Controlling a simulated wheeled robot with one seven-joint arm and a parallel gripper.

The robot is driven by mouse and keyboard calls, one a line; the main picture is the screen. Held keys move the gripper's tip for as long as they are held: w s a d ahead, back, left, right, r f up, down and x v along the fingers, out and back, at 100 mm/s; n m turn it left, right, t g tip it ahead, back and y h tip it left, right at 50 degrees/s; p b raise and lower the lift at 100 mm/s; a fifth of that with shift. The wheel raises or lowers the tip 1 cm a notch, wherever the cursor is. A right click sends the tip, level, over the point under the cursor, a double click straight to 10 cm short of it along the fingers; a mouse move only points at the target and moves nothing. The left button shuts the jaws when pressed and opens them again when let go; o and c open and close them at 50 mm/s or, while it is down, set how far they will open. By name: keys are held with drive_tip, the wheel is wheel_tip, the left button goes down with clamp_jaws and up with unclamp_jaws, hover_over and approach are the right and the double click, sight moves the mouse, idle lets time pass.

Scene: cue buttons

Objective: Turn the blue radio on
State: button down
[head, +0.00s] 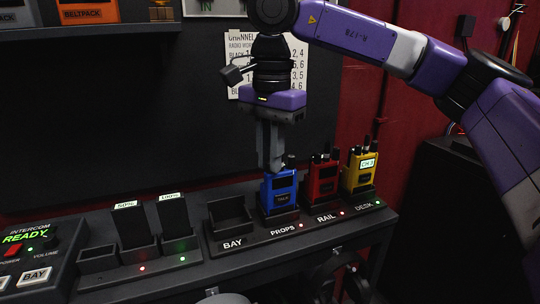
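The blue radio (279,193) stands upright in the charger slot labelled PROPS. Its front has a dark panel that seems to read TALK, and I see no lit display on it. A dark knob or stub shows on its top right. My gripper (272,168) points straight down over the radio's top left, its fingertips at or just above the top. I cannot tell whether they touch it. The fingers overlap from this side, so the gap between them is hidden. They also hide part of the radio's top.
A red radio (322,181) in RAIL and a yellow radio (360,173) with a lit CH 3 display in DESK stand close to the right. The BAY slot (230,216) is empty. A channel sheet (240,62) hangs behind my gripper. An intercom panel (30,245) is at far left.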

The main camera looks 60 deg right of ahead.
drive_tip(key=shift+m, duration=0.3)
drive_tip(key=m, duration=0.8)
idle(0.4)
drive_tip(key=shift+m, duration=0.4)
drive_tip(key=c, duration=1.4)
unclamp_jaws()
drive_tip(key=shift+r, duration=0.1)
wheel_tip(320, 180, up, 8)
drive_tip(key=p, duration=0.5)
drive_tip(key=shift+p, duration=0.3)
drive_tip(key=shift+a, duration=0.1)
